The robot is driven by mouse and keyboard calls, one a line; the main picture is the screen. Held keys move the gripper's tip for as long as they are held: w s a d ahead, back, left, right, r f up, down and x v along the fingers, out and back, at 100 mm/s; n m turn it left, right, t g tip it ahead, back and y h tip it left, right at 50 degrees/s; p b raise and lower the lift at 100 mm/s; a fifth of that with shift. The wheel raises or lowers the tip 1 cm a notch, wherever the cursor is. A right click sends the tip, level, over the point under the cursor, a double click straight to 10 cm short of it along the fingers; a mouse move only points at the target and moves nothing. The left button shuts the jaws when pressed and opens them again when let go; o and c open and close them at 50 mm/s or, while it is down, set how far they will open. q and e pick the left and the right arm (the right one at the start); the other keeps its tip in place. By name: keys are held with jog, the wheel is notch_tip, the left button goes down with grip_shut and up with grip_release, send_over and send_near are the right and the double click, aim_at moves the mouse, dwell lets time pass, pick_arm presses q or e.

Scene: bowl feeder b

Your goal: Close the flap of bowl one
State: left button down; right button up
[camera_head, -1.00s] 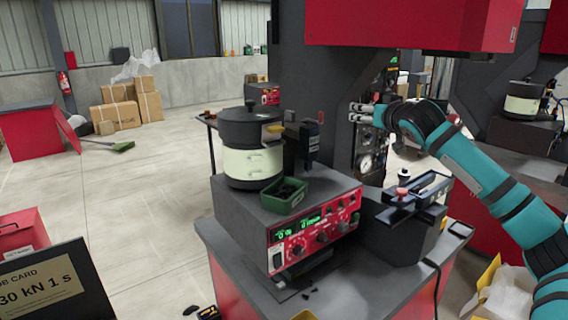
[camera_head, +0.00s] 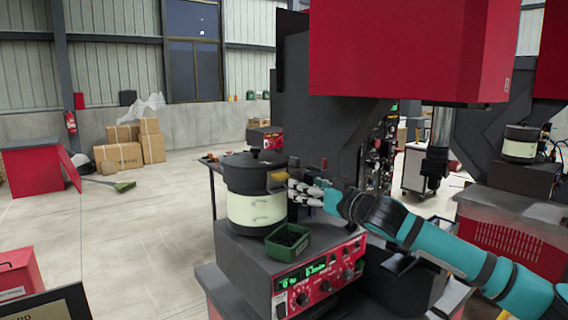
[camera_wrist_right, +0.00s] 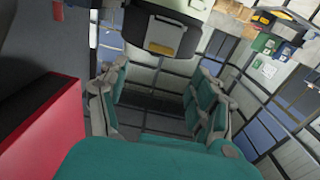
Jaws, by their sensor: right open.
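The bowl feeder (camera_head: 257,208) is a round drum with a dark lid and a cream band, standing on a grey and red control unit. A small yellow piece (camera_head: 277,178), which looks like the flap, sticks out at its upper right side. I cannot tell its exact angle. My right gripper (camera_head: 297,190) is just right of the drum, close to the yellow piece; contact cannot be told. In the right wrist view its fingers (camera_wrist_right: 158,80) are spread with nothing between them. A cream and dark body (camera_wrist_right: 165,28), likely the bowl, lies beyond the fingertips. My left gripper is out of view.
A green tray (camera_head: 288,241) of dark parts sits in front of the drum, on the control unit (camera_head: 318,284) with its green display. A dark press column (camera_head: 330,140) with a red head (camera_head: 405,50) rises behind my right arm. Open floor (camera_head: 140,235) lies left.

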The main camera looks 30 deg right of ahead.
aim_at(282, 175)
jog(key=w+p, duration=0.1)
jog(key=w, duration=0.2)
jog(key=w+p, duration=0.1)
jog(key=w, duration=0.2)
jog(key=w+a+p, duration=0.1)
jog(key=w+p, duration=0.1)
jog(key=w, duration=0.1)
jog(key=shift+w+r, duration=0.1)
jog(key=shift+w, duration=0.5)
jog(key=c, duration=1.2)
jog(key=shift+o, duration=0.2)
jog(key=g+p, duration=0.1)
jog(key=p, duration=0.6)
jog(key=shift+w+r, duration=0.25)
jog(key=shift+r, duration=0.15)
jog(key=shift+f+p, duration=0.15)
jog(key=shift+p, duration=0.4)
jog(key=shift+f+g, duration=0.15)
jog(key=shift+g, duration=0.15)
jog(key=shift+f, duration=0.1)
